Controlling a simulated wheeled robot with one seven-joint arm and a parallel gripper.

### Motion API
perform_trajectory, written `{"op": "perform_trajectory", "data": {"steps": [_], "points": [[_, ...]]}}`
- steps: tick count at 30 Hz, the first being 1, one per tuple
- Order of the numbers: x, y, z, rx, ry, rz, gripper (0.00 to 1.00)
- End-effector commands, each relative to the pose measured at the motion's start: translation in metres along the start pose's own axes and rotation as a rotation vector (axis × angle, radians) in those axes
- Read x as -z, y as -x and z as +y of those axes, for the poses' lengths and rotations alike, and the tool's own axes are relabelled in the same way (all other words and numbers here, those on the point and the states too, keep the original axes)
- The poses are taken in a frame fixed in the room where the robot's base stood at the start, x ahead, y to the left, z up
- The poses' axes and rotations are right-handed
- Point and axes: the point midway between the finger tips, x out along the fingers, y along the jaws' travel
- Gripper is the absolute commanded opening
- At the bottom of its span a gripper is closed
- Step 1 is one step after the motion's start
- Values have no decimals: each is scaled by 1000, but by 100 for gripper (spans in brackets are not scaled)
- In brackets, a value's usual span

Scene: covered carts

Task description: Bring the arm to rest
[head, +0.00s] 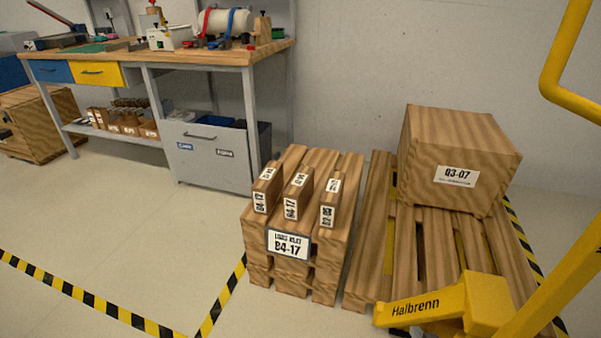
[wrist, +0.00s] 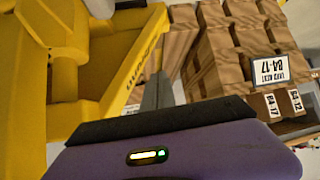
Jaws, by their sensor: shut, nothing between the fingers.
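My gripper (wrist: 158,80) shows in the wrist view, where its purple housing with a small lit indicator and a black edge fills the bottom. A narrow grey finger part sticks up beyond that edge, shut with nothing held. It points towards the gap between a yellow pallet truck (wrist: 120,75) on the left and a stack of wooden pallets (wrist: 215,75) on the right. I cannot tell whether it touches either. The arm and gripper are not in the head view.
In the head view the pallet truck (head: 430,306), marked Halbrenn, stands at the lower right by a pallet (head: 375,235) bearing a wooden crate (head: 455,150). The labelled B4-17 stack (head: 335,240) is beside it. A workbench (head: 205,60) stands behind. Floor at left is clear.

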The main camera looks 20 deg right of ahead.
Motion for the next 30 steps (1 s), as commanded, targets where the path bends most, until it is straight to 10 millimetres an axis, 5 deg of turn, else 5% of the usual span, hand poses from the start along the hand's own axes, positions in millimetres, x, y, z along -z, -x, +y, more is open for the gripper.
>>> {"op": "perform_trajectory", "data": {"steps": [12,21,30], "points": [[18,189,-56,169,120,428,0],[26,327,-76,295,145,566,0],[9,396,-77,368,165,503,0]]}}
